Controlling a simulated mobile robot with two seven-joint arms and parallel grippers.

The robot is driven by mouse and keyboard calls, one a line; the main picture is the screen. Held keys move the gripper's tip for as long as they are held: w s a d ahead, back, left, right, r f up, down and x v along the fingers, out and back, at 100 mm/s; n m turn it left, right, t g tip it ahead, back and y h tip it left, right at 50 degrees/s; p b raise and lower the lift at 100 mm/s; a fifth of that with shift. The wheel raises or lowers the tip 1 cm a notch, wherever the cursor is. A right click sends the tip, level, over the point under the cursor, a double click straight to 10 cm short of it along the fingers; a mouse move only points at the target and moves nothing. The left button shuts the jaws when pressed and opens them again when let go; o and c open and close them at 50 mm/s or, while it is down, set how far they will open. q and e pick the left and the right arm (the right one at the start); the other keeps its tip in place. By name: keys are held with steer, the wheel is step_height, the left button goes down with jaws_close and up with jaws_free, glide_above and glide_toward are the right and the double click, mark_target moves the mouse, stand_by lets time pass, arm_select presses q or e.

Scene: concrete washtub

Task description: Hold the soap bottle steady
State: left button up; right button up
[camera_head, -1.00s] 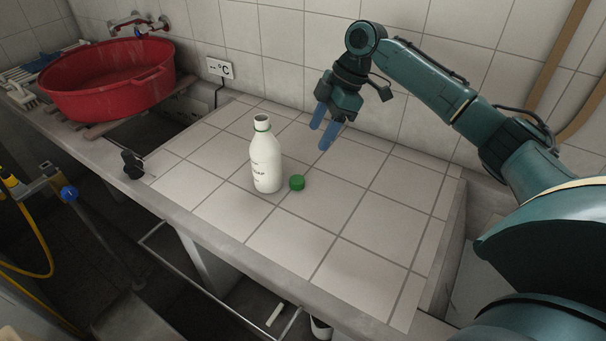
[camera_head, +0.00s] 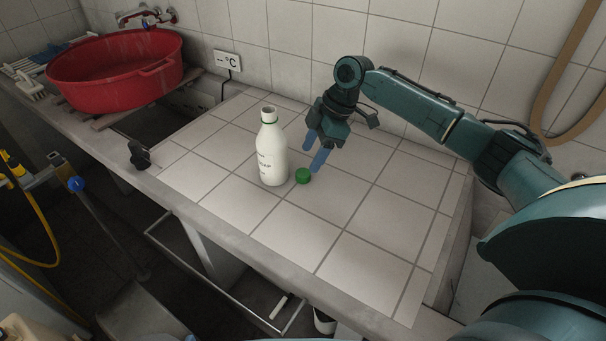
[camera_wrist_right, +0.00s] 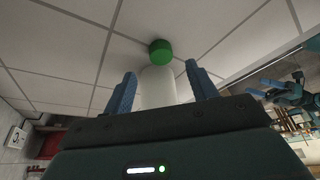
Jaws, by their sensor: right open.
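The white soap bottle (camera_head: 272,155) stands upright and uncapped on the tiled counter. A green cap (camera_head: 303,176) lies on the tiles just right of its base. My right gripper (camera_head: 314,150) is open and empty, with blue fingers pointing down, to the right of the bottle and apart from it. In the right wrist view, part of the white bottle (camera_wrist_right: 158,88) shows between the two fingers, with the green cap (camera_wrist_right: 160,51) beyond it. The palm hides the rest of the bottle there.
A red tub (camera_head: 116,75) sits at the counter's far left, below a wall tap (camera_head: 146,16). A black clamp-like object (camera_head: 139,155) is at the front edge. The tiled wall stands behind my right arm. The tiles right of the cap are clear.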

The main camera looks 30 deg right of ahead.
mark_target(303, 172)
steer(key=shift+x, duration=2.6)
steer(key=shift+s, duration=0.15)
steer(key=shift+c, duration=0.3)
steer(key=c, duration=1)
steer(key=shift+c, duration=0.2)
step_height(303, 172, up, 18)
steer(key=p, duration=0.1)
